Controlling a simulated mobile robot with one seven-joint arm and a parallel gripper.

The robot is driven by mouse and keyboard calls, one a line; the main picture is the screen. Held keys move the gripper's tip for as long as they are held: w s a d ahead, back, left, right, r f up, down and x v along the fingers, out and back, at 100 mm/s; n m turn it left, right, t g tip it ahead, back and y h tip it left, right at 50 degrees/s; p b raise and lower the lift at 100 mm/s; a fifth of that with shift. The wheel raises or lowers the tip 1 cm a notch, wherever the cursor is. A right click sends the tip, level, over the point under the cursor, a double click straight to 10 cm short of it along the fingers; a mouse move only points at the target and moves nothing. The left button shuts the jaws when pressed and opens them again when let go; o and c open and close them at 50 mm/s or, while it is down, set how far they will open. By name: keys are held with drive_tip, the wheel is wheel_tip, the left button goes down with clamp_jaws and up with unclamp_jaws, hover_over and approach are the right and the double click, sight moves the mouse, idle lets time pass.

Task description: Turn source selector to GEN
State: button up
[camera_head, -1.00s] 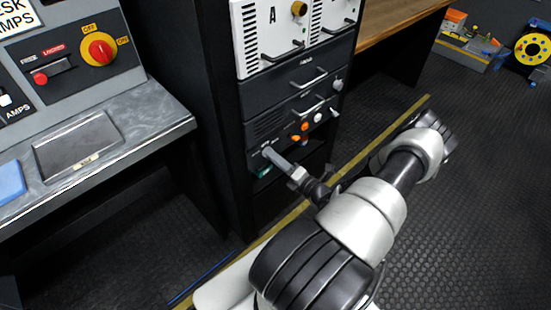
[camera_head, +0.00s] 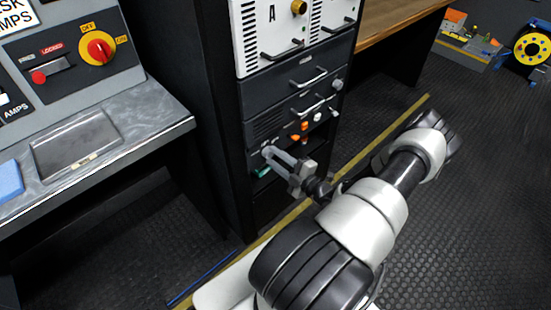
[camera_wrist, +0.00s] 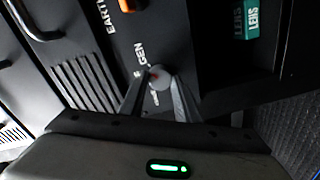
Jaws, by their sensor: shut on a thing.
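The source selector is a small grey round knob (camera_wrist: 158,77) on a dark rack panel, with the word GEN (camera_wrist: 140,54) printed beside it in the wrist view. My gripper (camera_wrist: 157,84) has its two fingers on either side of the knob and is shut on it. In the head view my gripper (camera_head: 271,155) reaches from the right to the lower left of the rack's lowest front panel. The fingers cover the knob there. The knob's pointer and exact setting are not clear.
An orange part (camera_head: 304,126) sits on the same panel, above and right of my gripper. A desk console with a red rotary switch (camera_head: 98,48) stands at left. Open floor lies at right.

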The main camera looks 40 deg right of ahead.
drive_tip(key=shift+m, duration=0.3)
idle(0.4)
drive_tip(key=o, duration=1)
drive_tip(key=shift+o, duration=0.2)
drive_tip(key=s+d+p, duration=0.1)
drive_tip(key=s+p, duration=0.1)
drive_tip(key=s, duration=1.5)
drive_tip(key=shift+s+d+r, duration=0.2)
drive_tip(key=shift+d+r, duration=0.15)
drive_tip(key=shift+d, duration=0.05)
